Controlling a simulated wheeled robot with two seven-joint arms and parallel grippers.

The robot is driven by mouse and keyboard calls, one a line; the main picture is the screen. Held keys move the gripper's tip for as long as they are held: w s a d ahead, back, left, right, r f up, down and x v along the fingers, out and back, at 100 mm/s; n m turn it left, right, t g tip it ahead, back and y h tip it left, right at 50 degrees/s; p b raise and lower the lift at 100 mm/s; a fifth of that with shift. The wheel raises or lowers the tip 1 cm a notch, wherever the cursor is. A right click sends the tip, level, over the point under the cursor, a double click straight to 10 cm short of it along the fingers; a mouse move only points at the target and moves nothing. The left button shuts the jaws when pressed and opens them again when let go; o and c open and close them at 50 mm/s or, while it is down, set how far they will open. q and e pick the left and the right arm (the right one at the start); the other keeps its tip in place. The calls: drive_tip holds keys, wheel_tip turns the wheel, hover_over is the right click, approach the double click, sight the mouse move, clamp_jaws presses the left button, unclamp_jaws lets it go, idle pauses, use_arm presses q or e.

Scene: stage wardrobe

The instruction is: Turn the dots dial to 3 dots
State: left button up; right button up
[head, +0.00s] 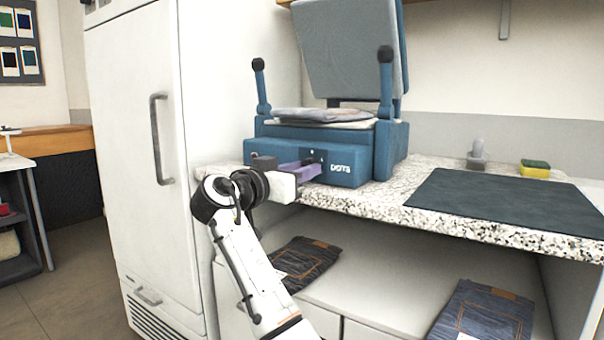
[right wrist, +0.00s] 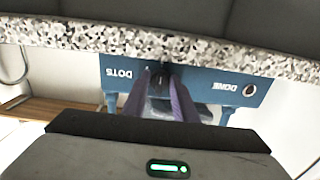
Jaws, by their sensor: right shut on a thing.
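A blue heat press (head: 340,150) stands on the speckled counter with its grey lid raised. Its front panel carries the word DOTS. The dots dial (right wrist: 160,75) sits on that panel, mostly hidden between the purple fingers of my right gripper, and its setting cannot be read. My right gripper (head: 312,167) is at the panel, shut on the dial; its fingers (right wrist: 163,92) also show in the right wrist view, one on each side of the dial. In that view the panel appears upside down, with a DONE label and a round button (right wrist: 249,90). My left gripper is not in view.
The speckled counter (head: 400,200) holds a dark mat (head: 500,200), a yellow-green sponge (head: 535,169) and a grey stamp-like object (head: 477,155). A white fridge (head: 135,110) stands at left. Folded jeans (head: 305,262) and another dark pair (head: 485,315) lie on the shelf below.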

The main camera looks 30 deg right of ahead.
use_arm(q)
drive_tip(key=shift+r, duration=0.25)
use_arm(e)
drive_tip(key=o, duration=1)
drive_tip(key=shift+o, duration=0.2)
drive_tip(key=shift+a, duration=0.15)
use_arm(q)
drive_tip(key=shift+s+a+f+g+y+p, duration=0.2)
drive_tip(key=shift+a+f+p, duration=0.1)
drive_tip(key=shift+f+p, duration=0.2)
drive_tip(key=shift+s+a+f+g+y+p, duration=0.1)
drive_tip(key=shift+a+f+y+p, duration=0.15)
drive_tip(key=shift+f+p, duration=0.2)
use_arm(e)
drive_tip(key=v, duration=1)
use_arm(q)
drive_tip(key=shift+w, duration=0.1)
